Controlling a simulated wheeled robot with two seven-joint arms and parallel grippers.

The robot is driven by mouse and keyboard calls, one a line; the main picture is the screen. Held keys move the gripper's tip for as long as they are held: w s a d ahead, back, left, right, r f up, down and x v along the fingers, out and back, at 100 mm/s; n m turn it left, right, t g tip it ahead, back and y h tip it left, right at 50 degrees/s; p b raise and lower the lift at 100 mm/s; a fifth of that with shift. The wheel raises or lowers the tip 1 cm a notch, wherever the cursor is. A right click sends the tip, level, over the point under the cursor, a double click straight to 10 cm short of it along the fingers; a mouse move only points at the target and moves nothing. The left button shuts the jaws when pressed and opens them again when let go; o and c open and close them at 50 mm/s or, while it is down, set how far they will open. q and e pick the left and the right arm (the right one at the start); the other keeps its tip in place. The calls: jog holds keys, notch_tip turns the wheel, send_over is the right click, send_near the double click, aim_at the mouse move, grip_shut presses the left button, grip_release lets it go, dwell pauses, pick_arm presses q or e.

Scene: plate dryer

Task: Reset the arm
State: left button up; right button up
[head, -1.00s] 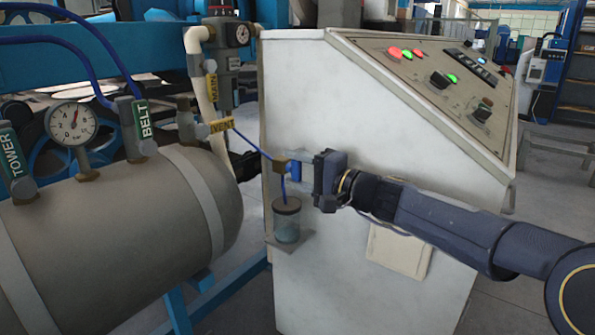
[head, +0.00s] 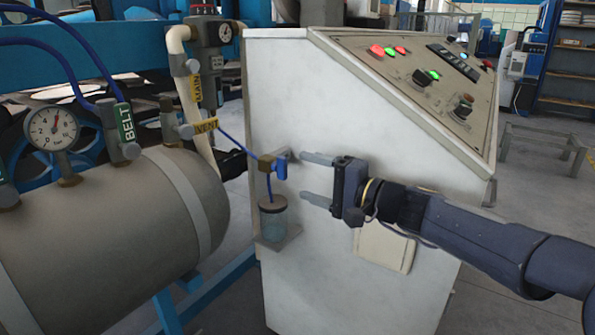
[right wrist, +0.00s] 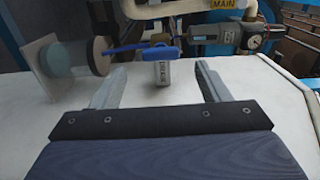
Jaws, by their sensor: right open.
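My right gripper (head: 304,177) is open and empty, its two fingers apart beside the white cabinet's side. Just left of its fingertips, apart from them, is a small drain valve with a brass body (head: 266,163) and a blue handle (head: 281,169). A blue tube runs from the valve into a capped clear jar (head: 273,222) below. My left gripper is not in view.
The white cabinet (head: 290,90) carries a sloped control panel (head: 425,80) with lit buttons. A grey tank (head: 110,230) with a gauge (head: 51,128) and BELT and VENT tags stands at the left.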

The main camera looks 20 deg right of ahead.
jog(key=shift+s+d, duration=0.15)
dwell(0.3)
jog(key=s+a+f+n+g+h, duration=0.1)
jog(key=s+a+f+n+g, duration=0.2)
jog(key=s, duration=0.5)
jog(key=s+a+f+n+g, duration=0.25)
jog(key=s+f, duration=0.25)
jog(key=s, duration=0.3)
jog(key=s+d+f+n+g+h+p, duration=0.1)
jog(key=s+d+f+h, duration=0.15)
jog(key=s+f, duration=0.35)
jog(key=s+d+f+n+g+h, duration=0.2)
jog(key=s+f+h, duration=0.1)
jog(key=s+f, duration=0.35)
notch_tip(320, 180, up, 38)
jog(key=p, duration=3.8)
jog(key=shift+s+h, duration=0.35)
